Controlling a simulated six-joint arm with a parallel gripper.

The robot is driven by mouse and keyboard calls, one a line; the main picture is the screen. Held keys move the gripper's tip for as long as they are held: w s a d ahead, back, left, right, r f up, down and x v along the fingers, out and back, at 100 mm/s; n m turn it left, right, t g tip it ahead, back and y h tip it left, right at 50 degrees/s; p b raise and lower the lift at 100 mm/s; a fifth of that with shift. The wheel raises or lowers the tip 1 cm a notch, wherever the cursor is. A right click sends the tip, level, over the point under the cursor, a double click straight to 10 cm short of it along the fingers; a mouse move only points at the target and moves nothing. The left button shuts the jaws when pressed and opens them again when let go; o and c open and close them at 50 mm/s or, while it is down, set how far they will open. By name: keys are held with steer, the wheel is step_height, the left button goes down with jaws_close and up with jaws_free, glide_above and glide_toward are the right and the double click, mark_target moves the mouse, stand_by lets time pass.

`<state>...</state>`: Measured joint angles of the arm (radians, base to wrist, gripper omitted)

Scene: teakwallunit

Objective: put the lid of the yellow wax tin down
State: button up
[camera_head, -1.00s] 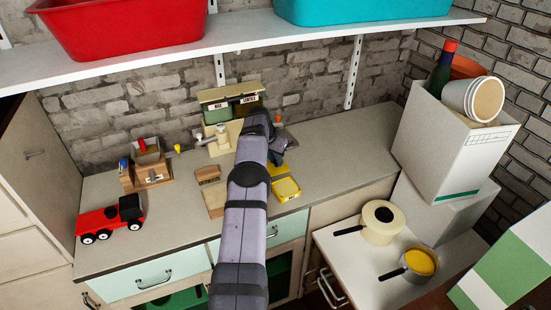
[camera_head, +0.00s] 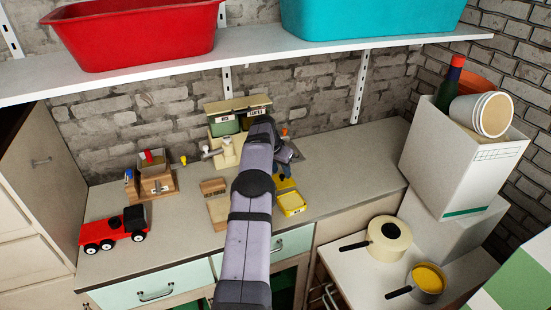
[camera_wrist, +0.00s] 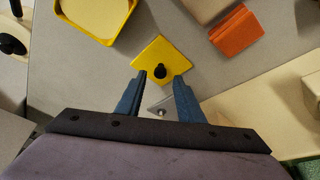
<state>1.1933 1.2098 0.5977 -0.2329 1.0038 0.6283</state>
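The lid of the yellow wax tin is a flat yellow square with a black knob (camera_wrist: 158,58). In the wrist view it appears to lie on the grey counter just beyond my fingertips. In the head view the lid (camera_head: 285,184) is partly hidden by my gripper. My gripper (camera_wrist: 159,84) has its two blue fingers apart, with gaps visible on both sides of the knob. The open yellow wax tin (camera_head: 291,203), with pale contents, stands beside the lid; it also shows at upper left in the wrist view (camera_wrist: 132,6).
An orange block (camera_wrist: 236,32) lies right of the lid, and a small grey piece (camera_wrist: 160,108) shows between the fingers. A wooden tray (camera_head: 215,203) is left of the tin. A red truck (camera_head: 115,230) stands farther left. The counter's right part is clear.

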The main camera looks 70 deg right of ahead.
steer(key=b+v, duration=0.3)
steer(key=v, duration=0.7)
steer(key=shift+a+r, duration=0.1)
steer(key=w+a+n+t+y, duration=0.1)
steer(key=w+a+n, duration=0.4)
steer(key=w+a, duration=0.9)
steer(key=w+a+f+n+y, duration=0.1)
steer(key=w+a+n, duration=0.15)
steer(key=a, duration=0.65)
steer(key=w+a+f+n, duration=0.1)
steer(key=a+n, duration=0.2)
steer(key=a, duration=0.6)
steer(key=s+a+f+n+y, duration=0.1)
steer(key=s+a+n, duration=0.1)
steer(key=a, duration=0.6)
steer(key=s+a+f+n+y, duration=0.1)
steer(key=s+a+f+n, duration=0.1)
steer(key=a, duration=0.6)
steer(key=s+a+f+n, duration=0.4)
steer(key=s+a+n, duration=0.1)
steer(key=s+a, duration=0.7)
steer(key=shift+s+a, duration=0.2)
steer(key=shift+a, duration=0.15)
